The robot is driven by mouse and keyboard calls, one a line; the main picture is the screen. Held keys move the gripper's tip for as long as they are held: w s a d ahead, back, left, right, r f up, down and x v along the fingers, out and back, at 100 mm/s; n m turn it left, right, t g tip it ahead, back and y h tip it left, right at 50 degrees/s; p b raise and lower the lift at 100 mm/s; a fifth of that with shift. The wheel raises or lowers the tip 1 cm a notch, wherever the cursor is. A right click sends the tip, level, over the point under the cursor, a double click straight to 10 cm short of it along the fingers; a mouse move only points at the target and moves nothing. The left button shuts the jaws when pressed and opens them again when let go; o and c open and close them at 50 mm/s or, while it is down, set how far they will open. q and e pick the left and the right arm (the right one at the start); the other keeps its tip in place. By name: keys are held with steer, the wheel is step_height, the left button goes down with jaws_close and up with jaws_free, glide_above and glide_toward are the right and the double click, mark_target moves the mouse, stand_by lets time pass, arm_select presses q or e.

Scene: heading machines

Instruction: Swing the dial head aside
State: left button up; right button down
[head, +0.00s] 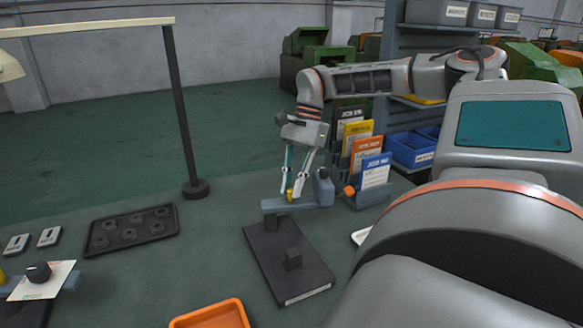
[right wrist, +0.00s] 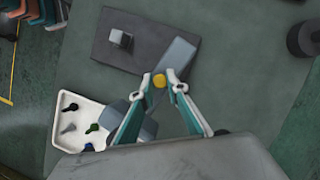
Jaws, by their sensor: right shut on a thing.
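The dial head is a blue-grey bar (head: 305,205) above the far end of a dark base plate (head: 265,250), with an upright grey piece (head: 323,188) at its right end. A small dark block (head: 292,258) stands on the near part of the plate, not under the bar. My right gripper (head: 291,193) reaches down from above and is shut on a yellow knob (right wrist: 159,81) on the bar. In the right wrist view the bar (right wrist: 172,58) partly overlaps the plate (right wrist: 135,45), and the block (right wrist: 120,39) stands clear. My left gripper is not in view.
A rack of coloured booklets (head: 370,177) stands just right of the bar. A lamp post base (head: 196,189) and a dark tray (head: 130,230) are to the left. An orange bin (head: 212,315) is in front. A white tray of small coloured pieces (right wrist: 80,132) lies nearby.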

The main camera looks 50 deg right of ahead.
steer(key=shift+w, duration=0.1)
stand_by(0.3)
steer(key=c, duration=2)
jaws_free()
steer(key=v, duration=1.2)
steer(key=shift+r, duration=0.1)
